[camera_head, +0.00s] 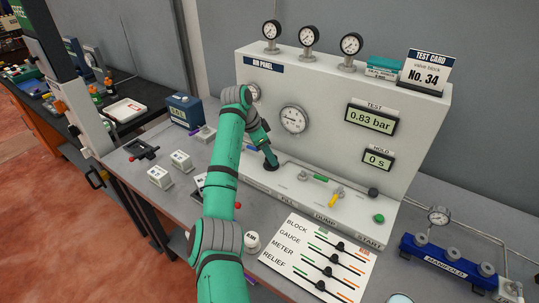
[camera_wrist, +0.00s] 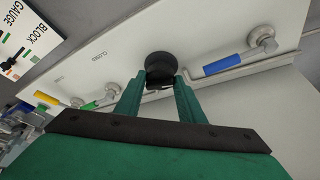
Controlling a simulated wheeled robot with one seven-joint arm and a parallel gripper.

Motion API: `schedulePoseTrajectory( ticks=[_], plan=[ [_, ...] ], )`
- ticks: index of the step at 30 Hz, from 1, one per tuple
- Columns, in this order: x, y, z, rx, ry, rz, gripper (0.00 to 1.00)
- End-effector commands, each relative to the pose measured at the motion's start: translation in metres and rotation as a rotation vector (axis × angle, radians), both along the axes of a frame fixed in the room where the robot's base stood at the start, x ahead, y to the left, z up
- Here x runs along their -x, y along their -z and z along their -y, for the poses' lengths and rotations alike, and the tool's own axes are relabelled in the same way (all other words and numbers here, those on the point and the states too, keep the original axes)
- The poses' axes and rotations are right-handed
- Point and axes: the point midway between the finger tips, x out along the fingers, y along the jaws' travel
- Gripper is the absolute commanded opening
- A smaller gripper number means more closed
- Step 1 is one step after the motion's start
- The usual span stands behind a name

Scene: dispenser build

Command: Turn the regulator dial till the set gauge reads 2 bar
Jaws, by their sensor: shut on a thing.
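The regulator dial, a round black knob (camera_wrist: 160,65), is on the white panel's sloped lower ledge. My gripper (camera_wrist: 161,80) is shut on it, with one green finger on each side. In the head view my gripper (camera_head: 271,163) is at the ledge and largely covers the knob. A large round gauge (camera_head: 293,119) is on the panel face; its needle is too small to read. Another gauge (camera_head: 256,91) to its left is partly hidden by my arm. I cannot tell which is the set gauge. The test display (camera_head: 371,118) reads 0.83 bar.
A blue-handled valve (camera_wrist: 228,64) is close beside the knob in the wrist view. Green (camera_head: 321,178) and yellow (camera_head: 334,200) handles are right of my gripper. A slider board (camera_head: 318,258) lies in front. A blue manifold (camera_head: 445,262) is at the right.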

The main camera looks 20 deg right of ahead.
Motion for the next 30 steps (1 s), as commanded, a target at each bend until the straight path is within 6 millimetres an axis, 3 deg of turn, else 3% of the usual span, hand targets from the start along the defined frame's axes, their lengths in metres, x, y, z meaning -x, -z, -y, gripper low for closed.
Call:
schedulePoseTrajectory(
  ticks=[11, 27, 28, 30],
  plan=[
    [-0.0025, -0.0025, 0.0011, 0.003, 0.151, 0.005, 0.13],
    [-0.0029, -0.0028, 0.0006, 0.002, 0.17, 0.007, 0.13],
    [-0.0029, -0.0028, 0.0006, 0.002, 0.17, 0.007, 0.42],
    [-0.0027, -0.0026, 0.0005, 0.002, 0.171, 0.006, 0.53]
  ],
)
